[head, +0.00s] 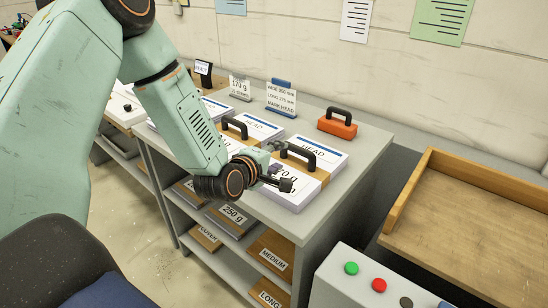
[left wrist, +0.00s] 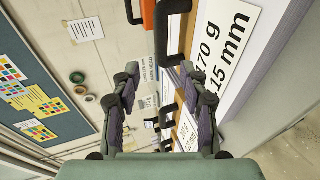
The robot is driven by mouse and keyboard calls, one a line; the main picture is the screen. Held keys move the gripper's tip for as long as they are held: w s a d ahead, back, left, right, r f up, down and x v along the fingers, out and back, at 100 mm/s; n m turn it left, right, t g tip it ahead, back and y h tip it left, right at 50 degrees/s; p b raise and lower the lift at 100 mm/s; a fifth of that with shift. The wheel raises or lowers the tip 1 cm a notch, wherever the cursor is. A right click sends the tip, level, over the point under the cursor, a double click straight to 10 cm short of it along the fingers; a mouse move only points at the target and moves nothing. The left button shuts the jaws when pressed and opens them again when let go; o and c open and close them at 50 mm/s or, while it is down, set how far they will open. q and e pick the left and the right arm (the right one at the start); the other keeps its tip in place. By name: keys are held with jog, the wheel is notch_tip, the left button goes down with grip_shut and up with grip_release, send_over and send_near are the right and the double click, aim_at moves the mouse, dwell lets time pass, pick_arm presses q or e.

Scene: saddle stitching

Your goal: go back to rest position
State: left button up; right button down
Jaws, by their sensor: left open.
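My left arm reaches in from the upper left in the head view. Its gripper (head: 275,180) is over the near edge of the grey shelf table (head: 298,222), in front of a paper stack (head: 318,175) with a brown band and a black handle (head: 299,156). In the left wrist view the gripper (left wrist: 160,92) has its fingers spread, with nothing between them. Beyond the fingers, the stack's "170 g" label (left wrist: 222,52) shows at the right. I cannot tell whether the gripper touches the stack. My right gripper is not in view.
More banded stacks (head: 256,128) and sign holders stand on the table. An orange block with a handle (head: 337,128) sits at its back. A wooden tray (head: 480,215) and a button box (head: 365,280) are at the right. Open floor (head: 125,205) lies left of the table.

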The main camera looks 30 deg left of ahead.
pick_arm(q)
jog(key=shift+v, duration=0.8)
jog(key=shift+s, duration=0.1)
